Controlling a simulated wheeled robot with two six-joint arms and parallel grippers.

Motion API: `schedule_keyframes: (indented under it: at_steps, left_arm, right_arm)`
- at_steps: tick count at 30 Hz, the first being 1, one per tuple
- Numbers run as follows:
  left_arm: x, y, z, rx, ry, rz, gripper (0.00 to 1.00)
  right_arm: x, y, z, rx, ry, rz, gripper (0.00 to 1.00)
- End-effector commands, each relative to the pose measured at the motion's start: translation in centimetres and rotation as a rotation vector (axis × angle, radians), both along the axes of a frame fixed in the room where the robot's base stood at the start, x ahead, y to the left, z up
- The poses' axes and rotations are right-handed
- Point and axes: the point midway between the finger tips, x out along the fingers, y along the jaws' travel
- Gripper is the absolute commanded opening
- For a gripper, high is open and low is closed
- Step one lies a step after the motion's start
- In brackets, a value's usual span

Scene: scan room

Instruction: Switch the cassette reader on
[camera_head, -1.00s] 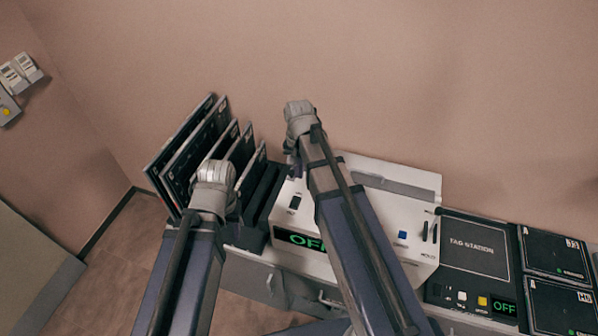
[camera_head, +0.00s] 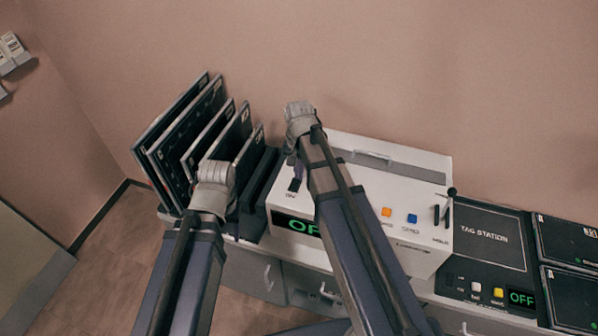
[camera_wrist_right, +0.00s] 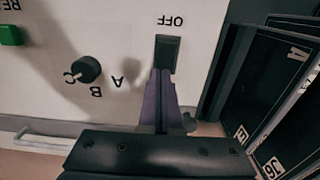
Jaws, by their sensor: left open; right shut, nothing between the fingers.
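The cassette reader (camera_head: 345,222) is a white box against the wall, with a green display (camera_head: 298,226) whose visible letters read "OF"; my right arm hides the rest. Its black rocker switch (camera_head: 294,185) sits at the top left, and in the right wrist view the switch (camera_wrist_right: 168,52) has "OFF" printed beside it. My right gripper (camera_head: 298,166) is shut and empty. In the wrist view its purple fingers (camera_wrist_right: 160,85) overlap the switch's lower end; contact cannot be told. My left gripper (camera_head: 214,178) is over the cassette rack, its fingertips hidden.
Several dark cassettes (camera_head: 178,135) stand in a rack left of the reader. A tag station (camera_head: 485,238) lies to its right. The reader also has orange (camera_head: 387,211) and blue (camera_head: 412,218) buttons, a lever (camera_head: 449,205), and a knob (camera_wrist_right: 87,69) in the wrist view.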

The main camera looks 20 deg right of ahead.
Motion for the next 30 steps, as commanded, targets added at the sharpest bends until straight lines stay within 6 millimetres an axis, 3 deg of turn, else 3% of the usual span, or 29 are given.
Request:
schedule_keyframes:
  at_steps: [8,30]
  left_arm:
    - [0.0,0.0,-0.8,0.000,0.000,0.000,0.50]
    - [0.0,0.0,0.4,0.000,0.000,0.000,0.50]
  right_arm:
    - [0.2,-0.1,-0.8,0.000,0.000,0.000,0.00]
    - [-1.1,0.7,0.3,0.000,0.000,0.000,0.00]
